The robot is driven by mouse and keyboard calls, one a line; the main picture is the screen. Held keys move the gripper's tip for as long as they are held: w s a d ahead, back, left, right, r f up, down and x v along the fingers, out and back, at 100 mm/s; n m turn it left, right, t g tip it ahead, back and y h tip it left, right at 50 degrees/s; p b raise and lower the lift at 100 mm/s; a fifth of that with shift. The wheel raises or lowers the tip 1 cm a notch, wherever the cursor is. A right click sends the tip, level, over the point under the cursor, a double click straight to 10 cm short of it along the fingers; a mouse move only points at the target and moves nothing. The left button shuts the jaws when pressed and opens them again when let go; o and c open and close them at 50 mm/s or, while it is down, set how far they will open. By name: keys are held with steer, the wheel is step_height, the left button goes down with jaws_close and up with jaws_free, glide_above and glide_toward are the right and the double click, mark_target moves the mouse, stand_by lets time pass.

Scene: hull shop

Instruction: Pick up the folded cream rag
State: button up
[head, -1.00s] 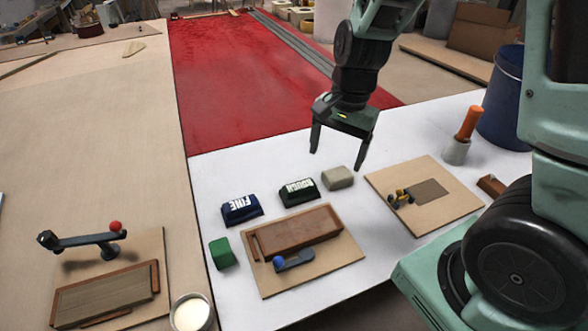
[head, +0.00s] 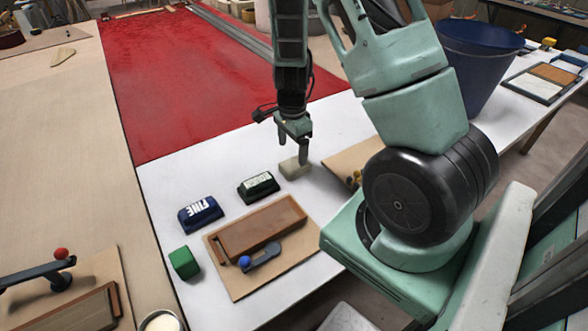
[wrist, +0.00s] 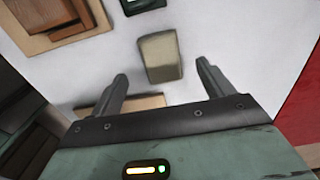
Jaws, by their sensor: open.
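The folded cream rag (head: 293,169) is a small beige block-like bundle lying on the white table, right of the dark green labelled block. In the wrist view the rag (wrist: 160,57) lies beyond the fingertips, roughly centred between them and a little toward the left finger. My gripper (head: 292,147) points down above the rag, its fingers close to it in the head view. In the wrist view my gripper (wrist: 162,70) is open and empty, with clear white surface around the rag.
A dark green labelled block (head: 258,187) stands left of the rag, a blue block marked FINE (head: 200,214) farther left. A board with a brown tray (head: 262,228) lies in front. Another board (head: 352,160) is to the right, partly behind my arm. A green block (head: 184,263) stands front left.

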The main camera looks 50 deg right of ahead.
mark_target(295, 162)
step_height(295, 162, down, 2)
steer(key=shift+f, duration=0.1)
steer(key=f, duration=0.1)
steer(key=d+f, duration=0.1)
steer(key=f, duration=0.1)
steer(key=shift+s+f, duration=0.1)
steer(key=shift+f, duration=0.75)
steer(key=c, duration=1.1)
steer(key=shift+c, duration=0.2)
step_height(295, 162, up, 10)
steer(key=shift+r+p, duration=0.1)
steer(key=shift+p, duration=0.35)
